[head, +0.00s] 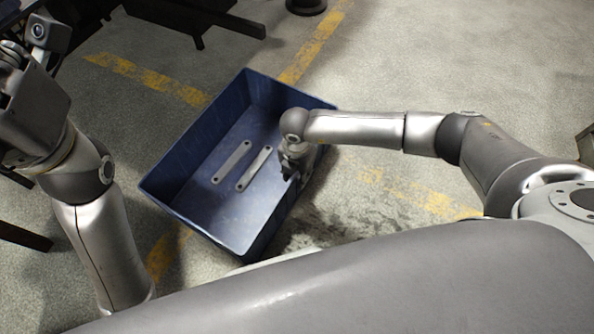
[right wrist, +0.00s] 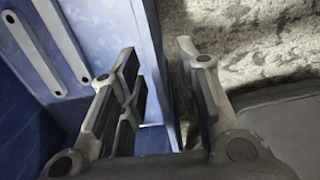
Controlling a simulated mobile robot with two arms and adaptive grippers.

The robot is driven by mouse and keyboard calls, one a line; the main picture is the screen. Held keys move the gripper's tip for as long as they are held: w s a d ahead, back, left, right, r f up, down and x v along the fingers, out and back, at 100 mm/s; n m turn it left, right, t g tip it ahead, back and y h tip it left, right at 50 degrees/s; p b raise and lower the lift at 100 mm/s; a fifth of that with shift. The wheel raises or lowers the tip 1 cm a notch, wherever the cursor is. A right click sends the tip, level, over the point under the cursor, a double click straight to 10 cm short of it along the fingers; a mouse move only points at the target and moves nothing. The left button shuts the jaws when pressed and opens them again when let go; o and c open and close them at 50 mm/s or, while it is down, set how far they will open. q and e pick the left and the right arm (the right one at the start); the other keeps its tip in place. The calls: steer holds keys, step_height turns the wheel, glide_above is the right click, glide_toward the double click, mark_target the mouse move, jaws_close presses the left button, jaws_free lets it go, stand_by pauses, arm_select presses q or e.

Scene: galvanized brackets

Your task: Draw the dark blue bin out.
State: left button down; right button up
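The dark blue bin (head: 185,137) stands on the concrete floor, open at the top, turned at an angle in the head view. Two pale metal brackets (head: 231,162) lie side by side on its bottom. My right gripper (head: 291,168) is at the bin's right wall. In the right wrist view its open fingers (right wrist: 160,95) stand on either side of the bin wall (right wrist: 152,60), with a gap showing. My left arm rises at the left edge of the head view; its gripper (head: 28,62) is only partly visible there, and its fingers cannot be made out.
Worn yellow lines (head: 150,80) mark the floor around the bin. A dark table or frame (head: 195,18) stands beyond it at the top left, and a dark round base (head: 306,6) at the top. Open floor lies at the upper right. A dark stain (head: 320,222) is beside the bin.

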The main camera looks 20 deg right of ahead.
jaws_close()
stand_by(0.6)
